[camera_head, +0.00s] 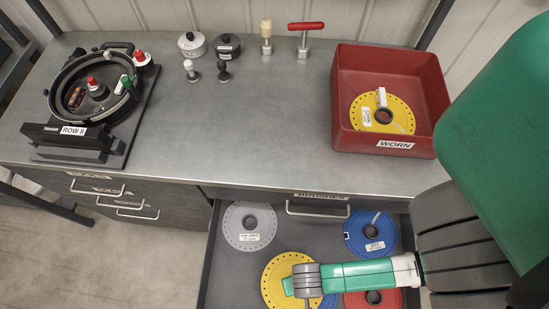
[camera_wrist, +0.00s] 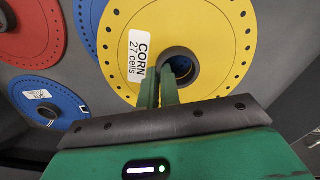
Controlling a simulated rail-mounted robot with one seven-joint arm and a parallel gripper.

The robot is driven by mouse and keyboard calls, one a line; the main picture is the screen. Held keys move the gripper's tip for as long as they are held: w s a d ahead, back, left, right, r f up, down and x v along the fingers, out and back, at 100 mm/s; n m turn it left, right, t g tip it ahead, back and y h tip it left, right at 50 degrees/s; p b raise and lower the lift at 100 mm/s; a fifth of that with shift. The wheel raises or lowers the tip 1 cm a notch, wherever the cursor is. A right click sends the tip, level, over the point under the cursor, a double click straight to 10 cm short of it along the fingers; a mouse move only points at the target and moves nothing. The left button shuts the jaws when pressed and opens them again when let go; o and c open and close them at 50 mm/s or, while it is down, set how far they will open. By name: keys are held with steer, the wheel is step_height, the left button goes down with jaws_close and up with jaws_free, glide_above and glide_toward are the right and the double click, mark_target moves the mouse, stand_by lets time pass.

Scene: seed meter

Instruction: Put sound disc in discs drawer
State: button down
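A yellow disc (camera_head: 274,279) with a ring of small holes is over the open drawer (camera_head: 222,285). In the wrist view the yellow disc (camera_wrist: 226,40) carries a label reading "CORN 27 cells" and has a dark hub. My gripper (camera_head: 306,282) is at this hub; its green fingers (camera_wrist: 163,82) are close together, seemingly shut on the hub's rim. The disc looks nearer the camera than its neighbours and overlaps a blue disc. Another yellow disc (camera_head: 399,108), with a white label and pale strip, lies in the red crate marked "WORN" (camera_head: 438,88).
The drawer also holds a grey disc (camera_head: 238,241), a blue disc (camera_head: 358,246) and a red disc (camera_head: 390,300). A round black device marked "ROW 8" (camera_head: 75,129) stands at the bench's left. Small knobs, pots and a red-handled tool (camera_head: 305,38) stand at the back. The bench middle is clear.

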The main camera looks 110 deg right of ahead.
steer(key=b, duration=0.4)
glide_above(249, 285)
steer(key=shift+s+f, duration=0.25)
steer(key=shift+f, duration=0.45)
steer(key=shift+w, duration=0.1)
steer(key=f, duration=0.1)
steer(key=f+b, duration=0.2)
steer(key=f, duration=0.1)
steer(key=shift+w, duration=0.25)
steer(key=shift+r, duration=0.2)
steer(key=c, duration=1.6)
jaws_free()
step_height(249, 285, up, 12)
steer(key=p, duration=0.5)
steer(key=shift+d, duration=0.1)
